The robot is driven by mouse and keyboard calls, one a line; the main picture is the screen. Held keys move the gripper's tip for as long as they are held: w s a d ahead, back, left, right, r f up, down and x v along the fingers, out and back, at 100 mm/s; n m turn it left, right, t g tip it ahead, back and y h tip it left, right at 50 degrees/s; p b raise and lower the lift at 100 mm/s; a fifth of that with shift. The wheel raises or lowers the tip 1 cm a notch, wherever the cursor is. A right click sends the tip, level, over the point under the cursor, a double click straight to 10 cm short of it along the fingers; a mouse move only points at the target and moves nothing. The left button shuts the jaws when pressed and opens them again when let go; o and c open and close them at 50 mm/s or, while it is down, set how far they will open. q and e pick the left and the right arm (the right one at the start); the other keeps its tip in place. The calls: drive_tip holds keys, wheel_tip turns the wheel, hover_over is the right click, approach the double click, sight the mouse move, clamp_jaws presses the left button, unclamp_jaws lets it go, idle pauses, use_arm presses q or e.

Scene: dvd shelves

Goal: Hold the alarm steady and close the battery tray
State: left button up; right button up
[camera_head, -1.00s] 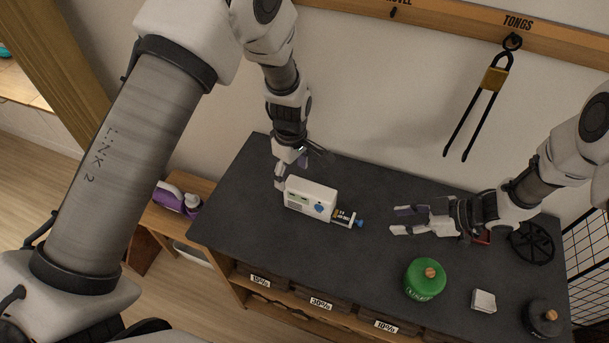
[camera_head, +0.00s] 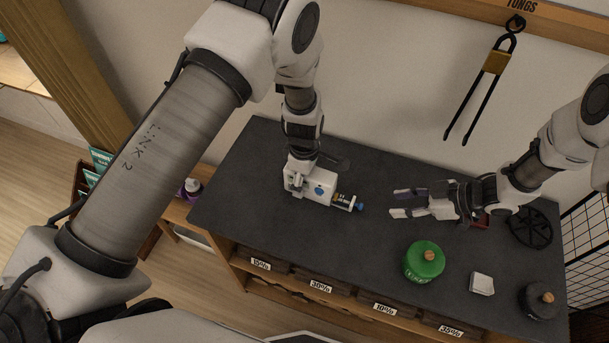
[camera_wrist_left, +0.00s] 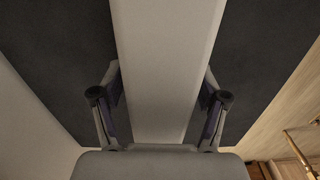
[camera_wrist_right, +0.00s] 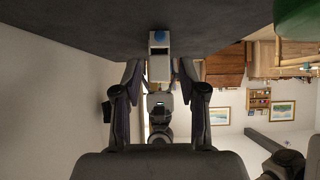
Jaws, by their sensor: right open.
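The white alarm (camera_head: 318,185) stands on the dark tabletop, with a blue spot on its face. Its battery tray (camera_head: 343,201) sticks out on the right, holding a battery, with a blue end (camera_head: 360,206). My left gripper (camera_head: 310,178) straddles the alarm's left part, one finger in front and one behind. In the left wrist view the white body (camera_wrist_left: 165,70) lies between the fingers; whether they press on it I cannot tell. My right gripper (camera_head: 397,202) is open and empty, to the right of the tray and apart from it. The right wrist view shows the blue end (camera_wrist_right: 158,37) ahead, between its fingers.
A green lidded jar (camera_head: 424,262), a small white block (camera_head: 481,284) and a dark jar (camera_head: 541,302) stand at the front right. A black wheel-shaped item (camera_head: 531,228) lies near my right arm. Tongs (camera_head: 484,90) hang on the wall. The table's left part is bare.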

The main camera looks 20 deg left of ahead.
sight(362, 208)
use_arm(q)
drive_tip(key=c, duration=1.1)
use_arm(e)
clamp_jaws()
drive_tip(key=m, duration=0.6)
drive_tip(key=shift+r, duration=0.2)
drive_tip(key=m, duration=0.5)
drive_tip(key=shift+d+r+m, duration=0.1)
drive_tip(key=shift+r+m, duration=0.05)
drive_tip(key=shift+m, duration=0.15)
drive_tip(key=m, duration=0.2)
drive_tip(key=d+m, duration=0.1)
drive_tip(key=m, duration=0.1)
drive_tip(key=shift+w+m+y, duration=0.1)
drive_tip(key=shift+m+y, duration=0.2)
drive_tip(key=shift+y, duration=0.1)
drive_tip(key=shift+d+f+m, duration=0.2)
drive_tip(key=shift+d+m, duration=0.05)
drive_tip(key=shift+m, duration=0.35)
drive_tip(key=shift+d+f, duration=0.35)
drive_tip(key=shift+f, duration=0.05)
drive_tip(key=shift+a+f, duration=0.25)
drive_tip(key=x, duration=0.9)
drive_tip(key=shift+a, duration=0.1)
